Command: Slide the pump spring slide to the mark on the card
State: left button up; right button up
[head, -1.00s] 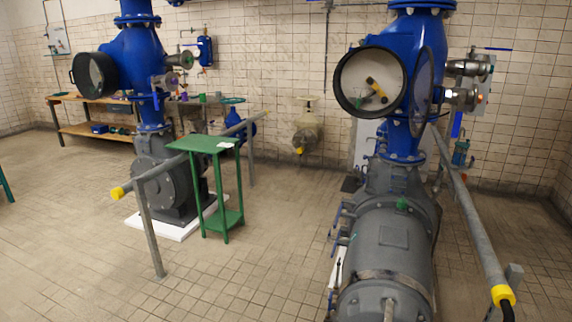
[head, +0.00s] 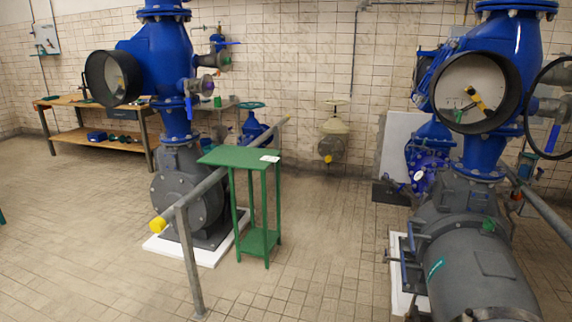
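A small white card (head: 270,158) lies on top of the green stand (head: 232,156) near the middle of the head view. Any mark on it is too small to make out. I cannot pick out a pump spring slide. A large blue and grey pump (head: 485,250) stands at the right, and a second blue and grey pump (head: 180,185) stands left of the green stand. Neither of my grippers shows in this view.
A grey rail with a yellow end (head: 157,224) runs close along the stand's left side, its post in front. A wooden workbench (head: 105,145) stands at the back left. Tiled floor (head: 320,230) is free between the stand and the right pump.

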aim_at(455, 113)
jog(key=i+j, duration=0.2)
jog(key=i, duration=0.3)
jog(key=i+j, duration=0.2)
jog(key=i, duration=0.25)
jog(key=i+j, duration=0.2)
jog(key=i, duration=0.3)
jog(key=i+j, duration=0.15)
jog(key=i, duration=0.3)
jog(key=i+j, duration=0.1)
jog(key=i, duration=0.75)
jog(key=k+z, duration=0.15)
jog(key=z, duration=1.85)
